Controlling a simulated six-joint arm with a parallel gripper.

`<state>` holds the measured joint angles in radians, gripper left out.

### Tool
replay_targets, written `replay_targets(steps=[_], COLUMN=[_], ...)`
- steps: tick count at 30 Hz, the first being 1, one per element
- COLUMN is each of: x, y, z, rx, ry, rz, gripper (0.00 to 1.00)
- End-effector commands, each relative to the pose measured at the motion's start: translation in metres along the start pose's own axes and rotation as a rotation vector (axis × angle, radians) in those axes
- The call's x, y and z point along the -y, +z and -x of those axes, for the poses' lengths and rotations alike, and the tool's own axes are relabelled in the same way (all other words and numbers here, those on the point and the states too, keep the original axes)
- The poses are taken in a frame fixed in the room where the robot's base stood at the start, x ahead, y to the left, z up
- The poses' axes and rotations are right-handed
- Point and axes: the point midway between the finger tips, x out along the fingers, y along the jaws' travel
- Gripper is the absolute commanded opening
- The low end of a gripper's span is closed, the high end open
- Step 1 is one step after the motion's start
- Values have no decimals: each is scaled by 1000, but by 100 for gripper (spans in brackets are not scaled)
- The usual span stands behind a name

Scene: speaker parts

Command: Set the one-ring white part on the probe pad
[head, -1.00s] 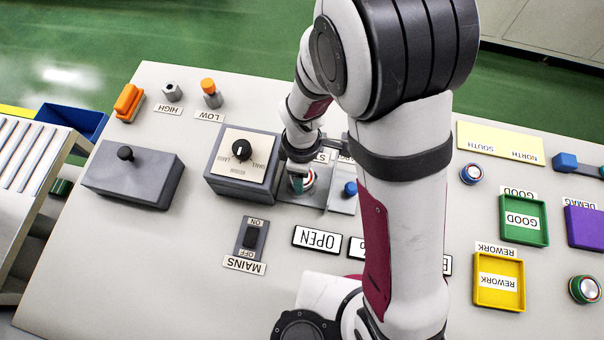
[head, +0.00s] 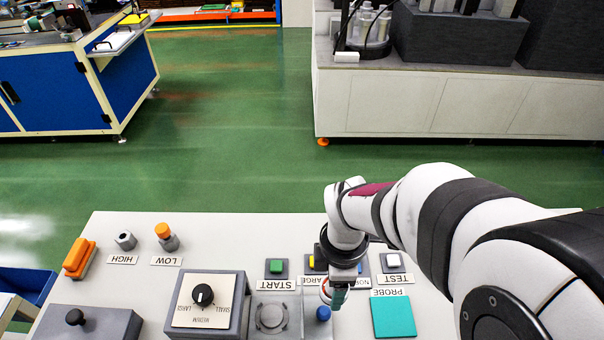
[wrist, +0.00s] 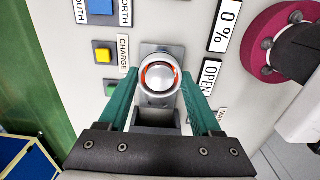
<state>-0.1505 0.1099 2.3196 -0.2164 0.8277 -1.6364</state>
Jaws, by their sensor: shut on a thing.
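The white part (wrist: 160,76) is round, with a silver-grey dome and an orange-red ring, in the wrist view. My gripper (wrist: 160,88) is shut on it, with a teal finger on each side. In the head view the part (head: 326,289) shows only as a white and red edge beside my gripper (head: 339,296), partly hidden by it. The probe pad (head: 394,317) is a flat teal square below the PROBE label, to the right of my gripper. Nothing lies on the visible pad.
A grey fixture with a round seat (head: 270,318) and a blue knob (head: 323,314) are left of and below my gripper. A selector box (head: 207,305) stands further left. Green (head: 276,267) and white (head: 392,261) buttons line the back. My arm covers the right side.

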Motion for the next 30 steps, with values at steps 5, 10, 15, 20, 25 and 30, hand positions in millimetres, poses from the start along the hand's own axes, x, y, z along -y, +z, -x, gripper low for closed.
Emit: replay_targets(steps=[5, 10, 15, 20, 25, 30], x=[-7, 0, 6, 6, 6, 6], y=[60, 118, 140, 141, 141, 140], z=[-26, -53, -63, -63, -67, -88], rx=[0, -1, -1, 0, 0, -1], ry=[-6, -5, 0, 1, 0, -3], rz=[-12, -10, -3, -1, -1, -1], gripper=[0, 0, 0, 0, 0, 0])
